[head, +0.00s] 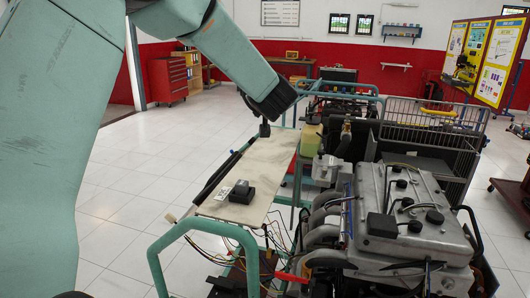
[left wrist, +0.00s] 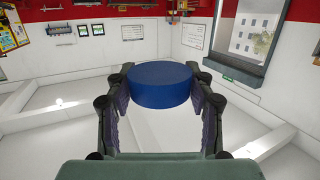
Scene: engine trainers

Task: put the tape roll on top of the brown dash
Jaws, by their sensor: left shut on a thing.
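The tape roll (left wrist: 160,92) is a blue disc-shaped roll in the left wrist view. My left gripper (left wrist: 160,85) is shut on it, with a finger against each side. In the head view my left arm reaches in from the left, and its dark wrist end is over the far end of the brown dash. The tape roll cannot be made out there. The brown dash (head: 262,165) is a pale tan, flat panel on the engine trainer. A small black box (head: 241,192) sits on its near part. My right gripper is not in view.
A grey engine (head: 400,215) with hoses stands right of the dash. A green tubular frame (head: 205,226) and loose wires (head: 275,237) are at its near end. A wire cage (head: 430,135) stands behind the engine. White tiled floor is open to the left.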

